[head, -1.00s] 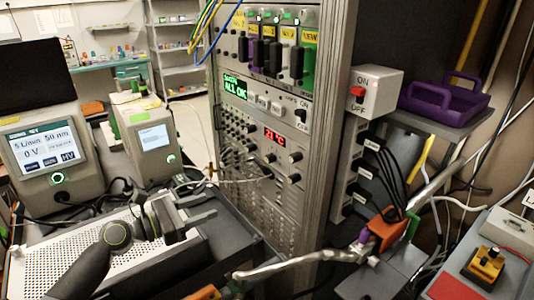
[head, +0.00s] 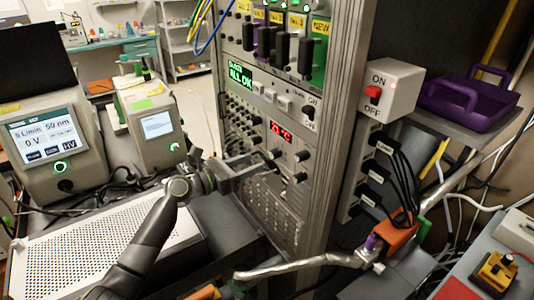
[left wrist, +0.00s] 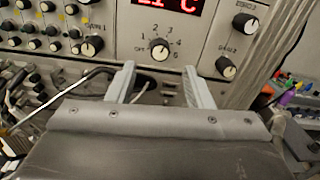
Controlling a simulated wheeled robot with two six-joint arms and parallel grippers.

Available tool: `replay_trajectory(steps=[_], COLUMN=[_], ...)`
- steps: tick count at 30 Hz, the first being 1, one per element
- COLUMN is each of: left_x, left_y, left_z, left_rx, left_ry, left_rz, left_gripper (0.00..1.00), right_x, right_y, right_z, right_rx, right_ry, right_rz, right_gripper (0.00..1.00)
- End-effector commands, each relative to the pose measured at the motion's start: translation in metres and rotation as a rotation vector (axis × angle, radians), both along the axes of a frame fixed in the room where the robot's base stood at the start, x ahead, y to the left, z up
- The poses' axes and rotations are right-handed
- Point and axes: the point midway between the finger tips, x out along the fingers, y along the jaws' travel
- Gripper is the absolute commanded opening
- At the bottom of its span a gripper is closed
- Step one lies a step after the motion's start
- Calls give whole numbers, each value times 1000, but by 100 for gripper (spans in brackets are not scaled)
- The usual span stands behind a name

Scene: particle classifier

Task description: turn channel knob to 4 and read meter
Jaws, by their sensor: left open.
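In the head view the left gripper (head: 258,164) partly hides that panel. My right gripper is not in view.
More knobs (left wrist: 228,66) sit right of the channel knob, with small dials and cables to its left. A perforated metal box (head: 105,235) stands below my left arm. A silver pipe (head: 300,265), a switch box (head: 385,90) and a purple tray (head: 470,105) are at right.

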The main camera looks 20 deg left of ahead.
Motion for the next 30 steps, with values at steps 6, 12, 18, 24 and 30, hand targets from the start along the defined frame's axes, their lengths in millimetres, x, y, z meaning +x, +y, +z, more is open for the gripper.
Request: replay_trajectory(steps=[6,12,18,24,30], left_x=[33,47,50,50,50], left_y=[-27,-38,-40,-40,-40], left_z=[2,0,0,0,0], left_rx=[-2,1,1,2,2], left_ry=[0,-1,0,0,0], left_rz=[-2,-1,0,0,0], left_gripper=[47,47,47,41,15], right_x=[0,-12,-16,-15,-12], right_y=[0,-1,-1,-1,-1], right_z=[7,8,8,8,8], right_rx=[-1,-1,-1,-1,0], right_ry=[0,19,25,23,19], right_rz=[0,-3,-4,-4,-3], right_gripper=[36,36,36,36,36])
